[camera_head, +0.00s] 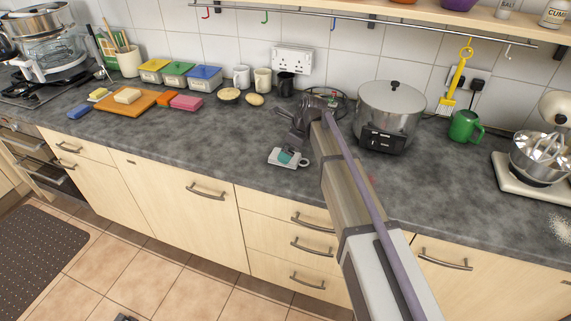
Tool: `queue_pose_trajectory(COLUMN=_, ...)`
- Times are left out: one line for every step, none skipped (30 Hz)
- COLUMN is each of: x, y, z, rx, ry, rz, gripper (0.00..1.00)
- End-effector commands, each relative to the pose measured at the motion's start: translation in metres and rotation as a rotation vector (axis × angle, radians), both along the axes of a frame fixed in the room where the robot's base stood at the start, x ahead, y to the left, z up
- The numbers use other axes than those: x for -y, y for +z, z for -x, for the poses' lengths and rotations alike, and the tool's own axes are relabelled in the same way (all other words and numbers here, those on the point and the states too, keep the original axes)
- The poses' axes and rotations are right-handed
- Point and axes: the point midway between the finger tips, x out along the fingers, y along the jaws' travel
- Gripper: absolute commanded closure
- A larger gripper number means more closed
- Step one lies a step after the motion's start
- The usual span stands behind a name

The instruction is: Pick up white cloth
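I cannot make out a white cloth for certain. A small flat white item (274,158) lies on the counter near its front edge, with a teal piece (287,156) on it; it looks more like a dish than a cloth. My gripper (287,124) is dark and hangs above the counter, behind and above this white item and apart from it. Its fingers point to the left. They are small and dark against the counter, so I cannot tell whether they are open or shut. My arm hides part of the counter to the right.
A large steel pot cooker (390,112) and a green mug (466,127) stand right of my arm. A stand mixer (540,158) is at the far right. Mugs (262,80), coloured boxes (205,78) and an orange board (125,106) are at left. The left-middle counter is clear.

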Motion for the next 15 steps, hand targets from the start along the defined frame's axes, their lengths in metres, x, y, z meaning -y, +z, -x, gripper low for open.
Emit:
queue_pose_trajectory(x=-0.004, y=-0.022, z=-0.002, rx=0.000, ry=0.001, rz=0.000, gripper=0.00)
queue_pose_trajectory(x=-0.006, y=-0.028, z=-0.003, rx=0.000, ry=0.001, rz=0.000, gripper=0.00)
queue_pose_trajectory(x=-0.008, y=-0.033, z=-0.004, rx=0.000, ry=0.000, rz=0.000, gripper=0.00)
queue_pose_trajectory(x=-0.010, y=-0.035, z=-0.004, rx=0.000, ry=0.000, rz=0.000, gripper=0.00)
queue_pose_trajectory(x=-0.011, y=-0.036, z=-0.004, rx=0.000, ry=-0.001, rz=0.000, gripper=0.00)
queue_pose_trajectory(x=-0.011, y=-0.035, z=-0.004, rx=0.000, ry=-0.001, rz=0.000, gripper=0.00)
queue_pose_trajectory(x=-0.011, y=-0.033, z=-0.004, rx=0.000, ry=-0.001, rz=0.000, gripper=0.00)
queue_pose_trajectory(x=-0.011, y=-0.032, z=-0.004, rx=0.001, ry=-0.001, rz=0.000, gripper=0.00)
queue_pose_trajectory(x=-0.011, y=-0.031, z=-0.004, rx=0.001, ry=-0.001, rz=0.000, gripper=0.00)
queue_pose_trajectory(x=-0.011, y=-0.031, z=-0.004, rx=0.000, ry=-0.001, rz=0.000, gripper=0.00)
queue_pose_trajectory(x=-0.011, y=-0.031, z=-0.004, rx=0.000, ry=-0.001, rz=0.000, gripper=0.00)
queue_pose_trajectory(x=-0.011, y=-0.031, z=-0.004, rx=0.000, ry=-0.001, rz=0.000, gripper=0.00)
queue_pose_trajectory(x=-0.011, y=-0.031, z=-0.004, rx=0.000, ry=-0.001, rz=0.000, gripper=0.00)
queue_pose_trajectory(x=-0.011, y=-0.031, z=-0.004, rx=0.000, ry=-0.001, rz=0.000, gripper=0.00)
queue_pose_trajectory(x=-0.011, y=-0.031, z=-0.004, rx=0.000, ry=0.000, rz=0.000, gripper=0.00)
